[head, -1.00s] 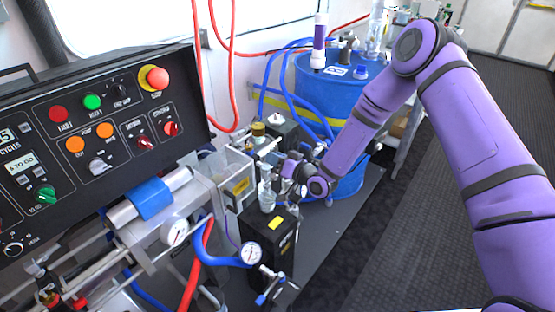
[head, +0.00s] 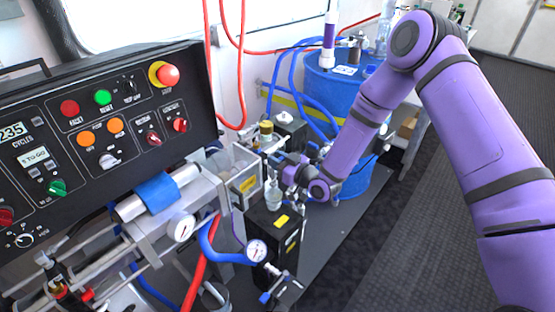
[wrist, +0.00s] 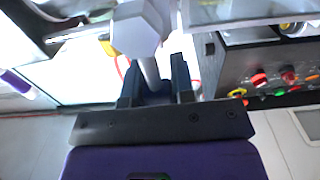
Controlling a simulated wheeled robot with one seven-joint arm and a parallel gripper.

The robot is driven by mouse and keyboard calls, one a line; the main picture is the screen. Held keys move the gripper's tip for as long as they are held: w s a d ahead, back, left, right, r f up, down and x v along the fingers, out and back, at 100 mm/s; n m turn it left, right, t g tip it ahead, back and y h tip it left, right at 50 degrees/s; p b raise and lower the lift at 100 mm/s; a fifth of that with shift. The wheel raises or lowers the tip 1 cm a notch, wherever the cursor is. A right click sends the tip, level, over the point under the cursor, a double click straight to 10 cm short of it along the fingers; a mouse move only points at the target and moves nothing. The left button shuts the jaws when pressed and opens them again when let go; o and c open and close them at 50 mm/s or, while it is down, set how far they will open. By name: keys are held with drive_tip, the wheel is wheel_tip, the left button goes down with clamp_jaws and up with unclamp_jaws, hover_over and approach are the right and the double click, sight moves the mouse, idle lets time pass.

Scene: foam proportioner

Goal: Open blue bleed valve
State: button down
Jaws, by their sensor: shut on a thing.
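A small valve with a blue handle (head: 265,297) is low on the front of the black pump block (head: 272,225), below a round gauge (head: 256,250), in the head view. My gripper (head: 278,168) is above and behind that block, among metal fittings, well apart from this blue handle. In the wrist view my gripper (wrist: 157,80) has its dark fingers closed around a thin grey stem (wrist: 150,70) under a pale hexagonal head (wrist: 140,28). I cannot tell which fitting this is. The head view hides the grip itself.
A black control panel (head: 130,75) with knobs and buttons stands at left. A blue drum (head: 335,85) with blue hoses is behind my gripper. Red and blue hoses (head: 205,265) run in front. The dark floor (head: 415,240) at right is clear.

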drive_tip(key=c, duration=1)
unclamp_jaws()
drive_tip(key=shift+o, duration=0.2)
drive_tip(key=shift+d, duration=0.1)
drive_tip(key=v, duration=1)
drive_tip(key=shift+s+d, duration=0.25)
drive_tip(key=shift+s, duration=0.05)
